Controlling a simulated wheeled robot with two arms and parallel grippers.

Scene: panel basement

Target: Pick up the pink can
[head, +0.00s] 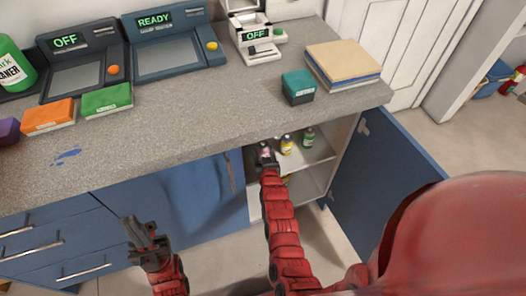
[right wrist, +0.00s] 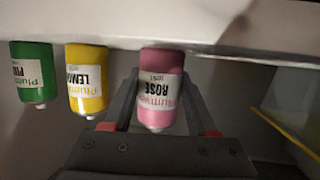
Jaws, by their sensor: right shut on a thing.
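The pink can (right wrist: 160,88), labelled ROSE, is between the fingers of my right gripper (right wrist: 160,105), which is shut on it. The wrist picture is upside down, so the can's base is at the top, by the white shelf; I cannot tell whether it still touches the shelf. In the head view my right gripper (head: 266,157) reaches into the open cabinet under the counter and mostly hides the can.
A yellow can (head: 286,145) and a green can (head: 308,138) stand on the shelf (head: 318,152) beside the pink one. The open blue cabinet door (head: 385,170) is to the right of my right arm. The counter edge overhangs the cabinet.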

